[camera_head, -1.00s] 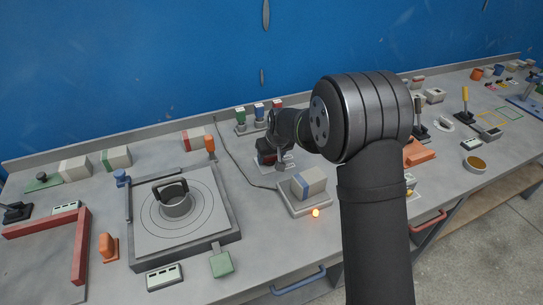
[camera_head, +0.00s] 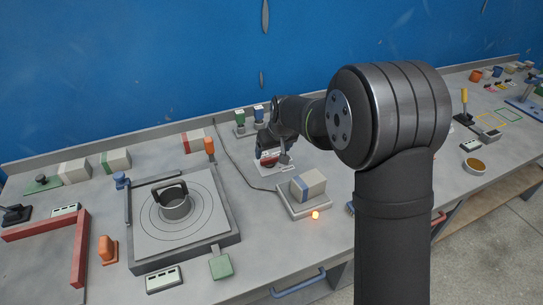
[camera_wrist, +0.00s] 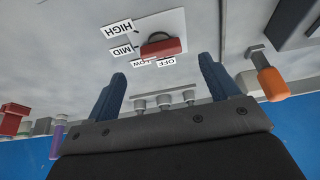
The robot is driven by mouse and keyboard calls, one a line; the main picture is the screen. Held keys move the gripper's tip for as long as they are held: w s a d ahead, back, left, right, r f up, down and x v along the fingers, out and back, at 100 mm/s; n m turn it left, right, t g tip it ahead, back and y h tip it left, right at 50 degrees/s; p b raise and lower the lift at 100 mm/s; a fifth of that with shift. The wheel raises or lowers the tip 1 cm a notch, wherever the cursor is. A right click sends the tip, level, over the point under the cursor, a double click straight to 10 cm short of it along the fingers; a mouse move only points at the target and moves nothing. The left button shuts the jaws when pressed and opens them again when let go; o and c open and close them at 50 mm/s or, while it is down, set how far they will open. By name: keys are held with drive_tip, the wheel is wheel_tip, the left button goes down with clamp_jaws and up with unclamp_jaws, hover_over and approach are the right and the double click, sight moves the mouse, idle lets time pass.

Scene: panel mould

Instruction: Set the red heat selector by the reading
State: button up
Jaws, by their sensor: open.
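The red heat selector (camera_wrist: 162,47) is a red block-shaped handle on a white plate (camera_wrist: 173,20) in the wrist view. Labels HIGH, MID, LOW and OFF stand around it, upside down in the picture. The handle lies nearest LOW and OFF; I cannot tell which mark it points to. In the head view the selector (camera_head: 270,158) shows partly behind my gripper. My gripper (camera_wrist: 161,77) is open and empty, its two blue-grey fingers apart, with the selector beyond the fingertips. I cannot tell how far above it they are. The small displays are too small to read.
A grey-and-blue block sits on a base (camera_head: 305,206) with a lit orange lamp (camera_head: 315,215). A pot (camera_head: 175,204) stands on a ringed plate at left. Small displays (camera_head: 163,279) lie at the front. An orange-handled part (camera_wrist: 272,82) is beside my gripper.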

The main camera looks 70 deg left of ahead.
sight(270, 160)
drive_tip(key=v, duration=1.1)
drive_tip(key=shift+d, duration=0.1)
drive_tip(key=x, duration=1.7)
